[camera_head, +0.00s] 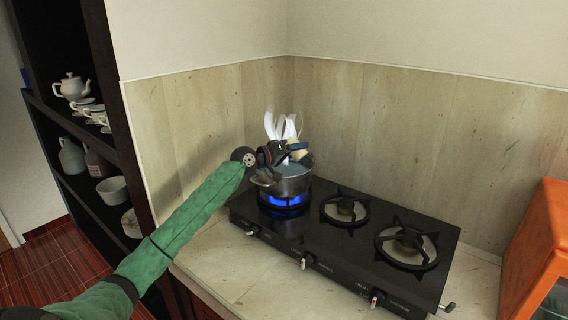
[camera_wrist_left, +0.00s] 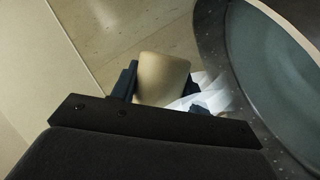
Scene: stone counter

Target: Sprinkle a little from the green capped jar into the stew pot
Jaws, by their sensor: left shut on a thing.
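The stew pot (camera_head: 291,188) is a metal pot with bluish liquid in it, standing on the lit left burner of the hob. In the left wrist view its dark rim (camera_wrist_left: 216,72) and liquid fill the right side. My left gripper (camera_head: 287,150) is over the pot, shut on a tan jar (camera_head: 300,153). In the left wrist view the jar (camera_wrist_left: 163,78) sits between the two dark fingers (camera_wrist_left: 160,88), beside the pot's rim in the picture. The jar looks tilted. I see no green cap; the gripper hides part of the jar. My right gripper is out of view.
The black hob (camera_head: 330,240) has two unlit burners to the right of the pot. Blue flame (camera_head: 284,201) and white wisps (camera_head: 281,126) show at the pot. A dark shelf with crockery (camera_head: 72,88) stands left; an orange box (camera_head: 530,245) stands right.

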